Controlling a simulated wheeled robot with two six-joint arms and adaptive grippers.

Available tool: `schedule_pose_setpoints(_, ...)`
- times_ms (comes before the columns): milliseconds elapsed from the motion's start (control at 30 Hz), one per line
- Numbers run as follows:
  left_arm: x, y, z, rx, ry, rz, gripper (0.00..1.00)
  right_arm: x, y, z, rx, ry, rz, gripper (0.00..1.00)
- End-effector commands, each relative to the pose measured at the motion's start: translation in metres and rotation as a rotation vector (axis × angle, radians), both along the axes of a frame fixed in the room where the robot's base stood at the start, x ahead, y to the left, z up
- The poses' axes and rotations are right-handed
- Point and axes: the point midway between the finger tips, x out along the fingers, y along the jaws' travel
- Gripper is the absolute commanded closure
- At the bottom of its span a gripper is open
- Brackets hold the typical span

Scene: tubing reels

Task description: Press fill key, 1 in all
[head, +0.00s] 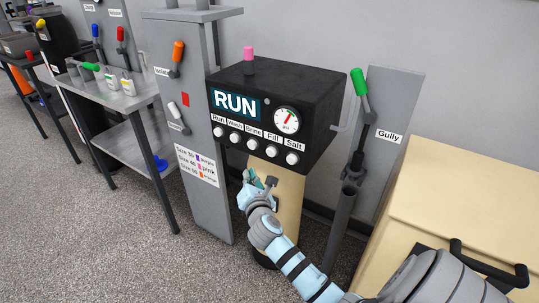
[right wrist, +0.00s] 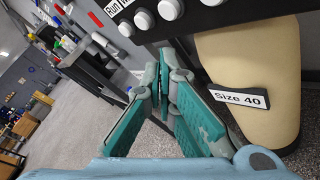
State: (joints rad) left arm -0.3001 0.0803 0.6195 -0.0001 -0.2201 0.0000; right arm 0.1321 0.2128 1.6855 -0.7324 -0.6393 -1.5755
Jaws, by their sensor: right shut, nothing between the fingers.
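The black control unit (head: 300,95) has a lit RUN display (head: 235,103) and a row of white round keys under labels. The Fill key (head: 271,151) is the white knob below the "Fill" label, second from the right. My right gripper (head: 249,176) is shut and empty, below the key row and to the left of the Fill key, apart from it. In the right wrist view its teal fingers (right wrist: 165,65) come together just below the panel's lower edge, with some white keys (right wrist: 170,9) above. My left gripper is not in view.
A tan cylinder (right wrist: 235,60) labelled Size 40 stands under the unit. A round gauge (head: 287,120) sits right of the display. A grey post with a green lever (head: 358,82), marked Gully, stands at right, near a tan box (head: 470,180). A metal table (head: 115,95) stands left.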

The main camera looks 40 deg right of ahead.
Motion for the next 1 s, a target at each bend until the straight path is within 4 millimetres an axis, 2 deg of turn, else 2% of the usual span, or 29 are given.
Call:
schedule_pose_setpoints(333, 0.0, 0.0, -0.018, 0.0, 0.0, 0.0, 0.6, 0.014, -0.049, -0.002, -0.003, 0.0, -0.002, 1.0)
schedule_pose_setpoints(500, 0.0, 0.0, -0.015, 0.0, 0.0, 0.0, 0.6, 0.019, -0.066, -0.001, -0.001, 0.002, -0.001, 1.0)
schedule_pose_setpoints(700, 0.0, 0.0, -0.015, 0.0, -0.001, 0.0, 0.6, 0.022, -0.073, 0.0, 0.002, 0.001, 0.0, 1.0)
schedule_pose_setpoints(1000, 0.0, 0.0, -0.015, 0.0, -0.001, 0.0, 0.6, 0.022, -0.073, -0.001, 0.002, 0.001, -0.001, 1.0)
